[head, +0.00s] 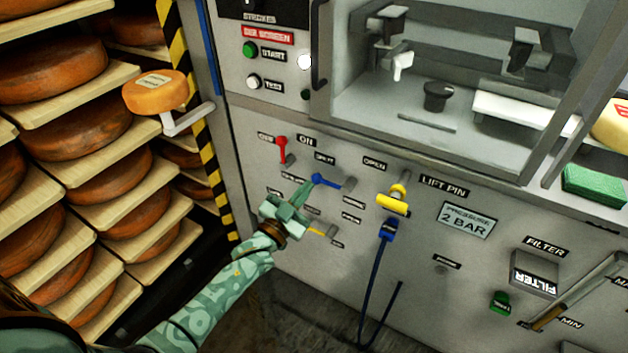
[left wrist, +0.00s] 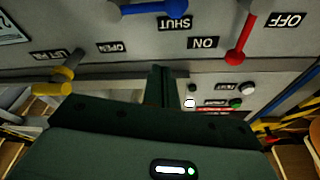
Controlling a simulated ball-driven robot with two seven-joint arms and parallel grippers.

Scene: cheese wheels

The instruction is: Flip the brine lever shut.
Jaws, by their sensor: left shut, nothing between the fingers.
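A lever with a blue grip (head: 325,181) is on the grey machine panel, and its grip points left from a grey pivot. A label reading SHUT (head: 325,158) is above it. In the left wrist view the blue grip (left wrist: 160,8) is at the top edge, partly cut off, with the SHUT label upside down below it. I cannot read which lever is named brine. My left gripper (head: 298,202) is shut and empty, just below and left of the blue grip. Its fingers show in the left wrist view (left wrist: 163,85). My right gripper is not in view.
A red lever (head: 282,149) is above left and a yellow-tipped lever (head: 318,231) below right of my gripper. A yellow lift-pin handle (head: 393,201) with a blue plug (head: 388,231) is further right. Cheese shelves (head: 95,80) fill the left side.

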